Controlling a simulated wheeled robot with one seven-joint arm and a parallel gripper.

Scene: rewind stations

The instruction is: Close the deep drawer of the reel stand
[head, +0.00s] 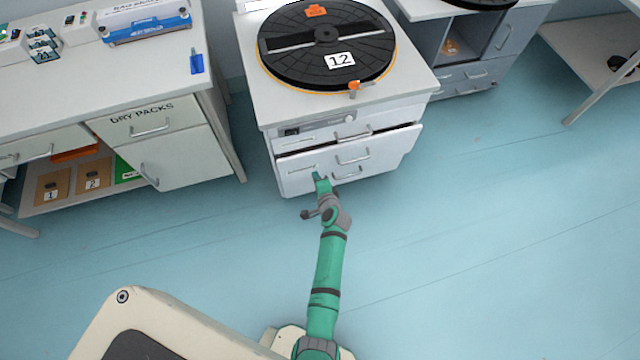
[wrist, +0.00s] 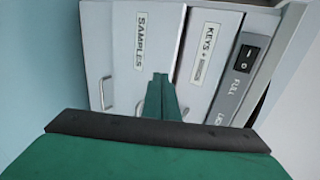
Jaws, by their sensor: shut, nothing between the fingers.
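The reel stand (head: 268,112) is a pale cabinet with a black reel marked 12 on top. Its tall drawer front marked SAMPLES (wrist: 150,65), apparently the deep drawer (head: 318,164), stands a little proud of the front above, with a dark gap along its top edge. My gripper (head: 319,176) is shut and empty, at the left part of that front. In the wrist view, which is turned sideways, the green fingertips (wrist: 160,78) overlap the SAMPLES front near its upper edge. I cannot tell whether they touch it.
A drawer front marked KEYS (wrist: 206,55) and a switch panel (wrist: 243,70) sit above the deep drawer. A bench with a DRY PACKS drawer (head: 148,120) stands to the left. A grey cabinet (head: 475,75) stands behind right. The blue floor (head: 470,240) in front is clear.

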